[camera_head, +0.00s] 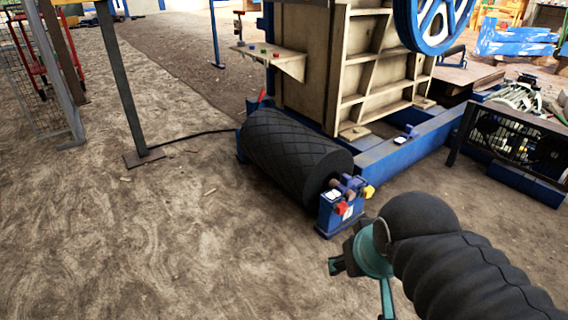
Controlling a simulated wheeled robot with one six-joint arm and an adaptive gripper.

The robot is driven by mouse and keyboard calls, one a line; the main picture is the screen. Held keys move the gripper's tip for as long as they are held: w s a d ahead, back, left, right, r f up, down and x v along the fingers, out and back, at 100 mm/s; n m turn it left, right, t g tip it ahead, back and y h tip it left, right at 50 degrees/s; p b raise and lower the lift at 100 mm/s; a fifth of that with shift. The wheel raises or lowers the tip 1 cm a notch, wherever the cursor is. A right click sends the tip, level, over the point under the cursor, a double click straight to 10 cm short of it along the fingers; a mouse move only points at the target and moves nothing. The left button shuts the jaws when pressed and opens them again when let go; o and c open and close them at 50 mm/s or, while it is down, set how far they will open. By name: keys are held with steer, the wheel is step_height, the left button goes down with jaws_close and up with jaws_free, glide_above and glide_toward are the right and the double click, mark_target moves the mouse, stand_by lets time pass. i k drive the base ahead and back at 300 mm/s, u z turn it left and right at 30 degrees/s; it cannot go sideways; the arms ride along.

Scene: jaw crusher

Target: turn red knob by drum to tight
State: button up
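The black drum (295,155) with a diamond-pattern surface lies low in front of the beige crusher frame. At its near right end is a blue bracket (328,214) with a small red knob (343,208) on its front face. A yellow knob (369,191) sits just right of and above the red one. My gripper (340,265) is in the lower right, below the red knob in the picture and apart from it. It shows side-on, partly behind my dark arm, so its finger opening is unclear. Nothing is seen in it. The red knob's exact angle is too small to read.
A blue beam (425,140) runs from the drum's end to the back right. A shelf with coloured buttons (268,54) juts out above the drum. A grey post (125,85) stands at left, with a cable on the ground. A black guarded unit (515,142) is at right. Ground at front left is clear.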

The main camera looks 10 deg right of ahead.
mark_target(342, 207)
steer(key=u, duration=0.4)
steer(key=k, duration=0.5)
steer(key=u, duration=1)
steer(key=i, duration=1.35)
steer(key=z, duration=1.2)
steer(key=i, duration=0.6)
steer(key=z, duration=0.7)
